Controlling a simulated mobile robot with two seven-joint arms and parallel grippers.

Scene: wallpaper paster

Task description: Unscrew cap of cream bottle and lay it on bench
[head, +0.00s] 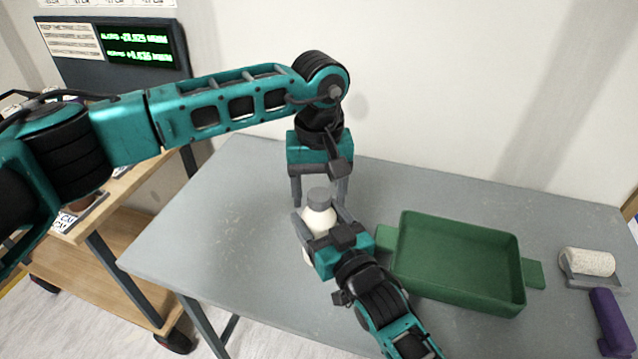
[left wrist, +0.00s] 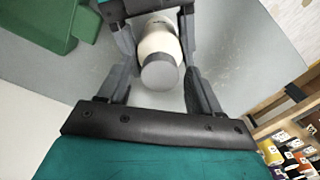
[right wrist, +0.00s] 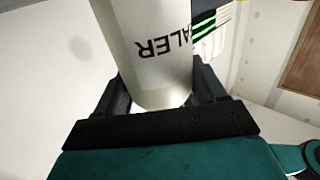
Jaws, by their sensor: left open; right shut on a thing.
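The cream bottle (head: 318,220) has a grey cap (head: 320,196) on its top and stands roughly upright over the bench (head: 215,215). My right gripper (head: 325,224) is shut on the bottle's body from the front. The right wrist view shows the bottle (right wrist: 152,45) up close, with dark lettering, between the fingers. My left gripper (head: 319,200) is open above and behind the cap. In the left wrist view the cap (left wrist: 160,73) lies between its spread fingers, with gaps at both sides. Whether the bottle's base touches the bench is hidden.
A green tray (head: 460,265) sits on the bench just right of my right gripper. A white roller (head: 588,262) in a holder and a purple object (head: 612,320) lie at the far right. A wooden shelf unit (head: 100,255) stands at the left. The bench's left part is clear.

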